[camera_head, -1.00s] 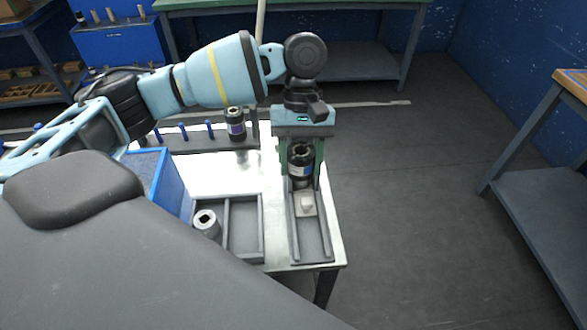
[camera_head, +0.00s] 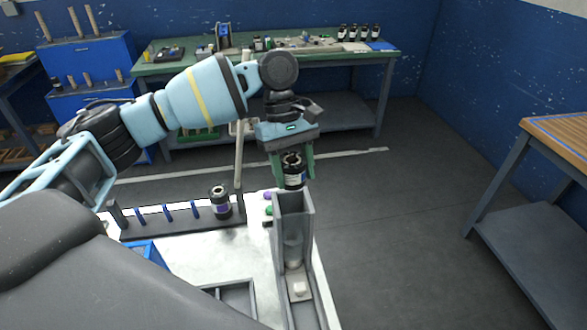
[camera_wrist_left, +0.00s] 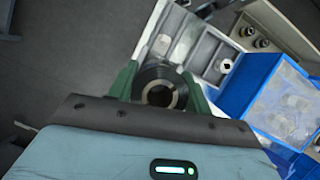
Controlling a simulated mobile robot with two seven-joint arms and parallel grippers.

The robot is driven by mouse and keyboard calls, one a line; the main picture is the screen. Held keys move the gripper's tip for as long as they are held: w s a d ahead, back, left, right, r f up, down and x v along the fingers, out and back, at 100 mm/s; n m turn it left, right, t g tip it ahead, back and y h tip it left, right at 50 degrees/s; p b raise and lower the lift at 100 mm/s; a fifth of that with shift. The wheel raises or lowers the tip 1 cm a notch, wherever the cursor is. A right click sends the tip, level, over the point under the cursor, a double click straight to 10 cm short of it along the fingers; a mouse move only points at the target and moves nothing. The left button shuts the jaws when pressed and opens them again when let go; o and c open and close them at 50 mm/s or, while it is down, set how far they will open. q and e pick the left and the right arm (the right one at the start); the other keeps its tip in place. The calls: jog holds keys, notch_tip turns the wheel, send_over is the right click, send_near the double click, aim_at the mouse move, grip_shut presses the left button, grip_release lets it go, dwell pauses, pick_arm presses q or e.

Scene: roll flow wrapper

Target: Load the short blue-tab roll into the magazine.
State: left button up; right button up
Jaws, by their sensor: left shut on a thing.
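My left gripper (camera_head: 290,164) has green fingers and is shut around a short black roll (camera_head: 293,172) with a pale label. The roll is upright, its round end with a hollow core facing up. In the left wrist view the roll (camera_wrist_left: 160,92) sits between the fingers (camera_wrist_left: 160,84); its tab colour cannot be made out. The magazine (camera_head: 293,225) is a tall grey channel at the table's right end. In the head view the roll appears at the channel's upper end; whether it is inside or behind cannot be told. My right gripper is not in view.
A black roll with a purple label (camera_head: 221,203) stands by a rack with blue pegs (camera_head: 168,212) left of the magazine. A white block (camera_head: 299,290) lies low in the channel. A blue bin (camera_wrist_left: 280,95) shows in the wrist view.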

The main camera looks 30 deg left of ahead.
aim_at(294, 187)
pick_arm(q)
jog(key=shift+s+d+f, duration=0.1)
jog(key=shift+f, duration=2.25)
jog(key=shift+f, duration=1.1)
jog(key=o, duration=1.1)
jog(key=shift+f, duration=0.1)
jog(key=shift+f, duration=0.15)
jog(key=v, duration=0.8)
jog(key=shift+r, duration=0.25)
